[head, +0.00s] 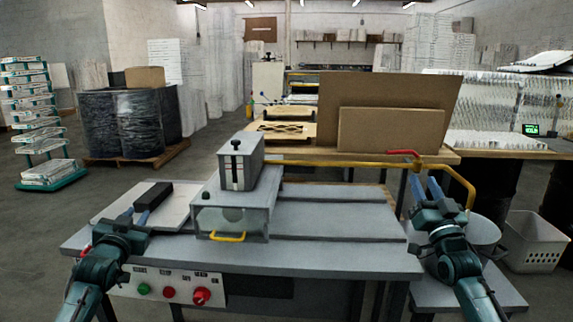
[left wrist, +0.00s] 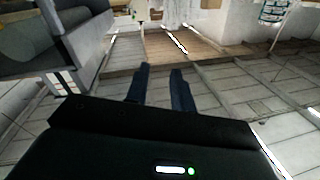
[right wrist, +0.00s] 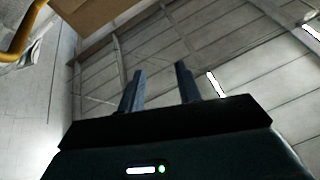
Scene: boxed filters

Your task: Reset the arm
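My left gripper (head: 134,213) is over the left end of the grey workbench (head: 330,256). Its two blue fingers are apart, with nothing between them in the left wrist view (left wrist: 160,75). In the head view, a black block (head: 153,195) on a light plate (head: 178,209) shows just behind its fingertips; I cannot tell whether they touch. My right gripper (head: 425,183) points up at the right end of the bench, near a yellow pipe (head: 459,181) with a red handle (head: 403,152). Its fingers are apart and empty in the right wrist view (right wrist: 160,85).
A grey machine (head: 234,208) with a yellow handle stands on the bench between my arms. Buttons sit on the front panel (head: 165,289). Cardboard sheets (head: 391,131) stand on the table behind. A round stool or bin (head: 482,231) and a white basket (head: 534,241) are at right.

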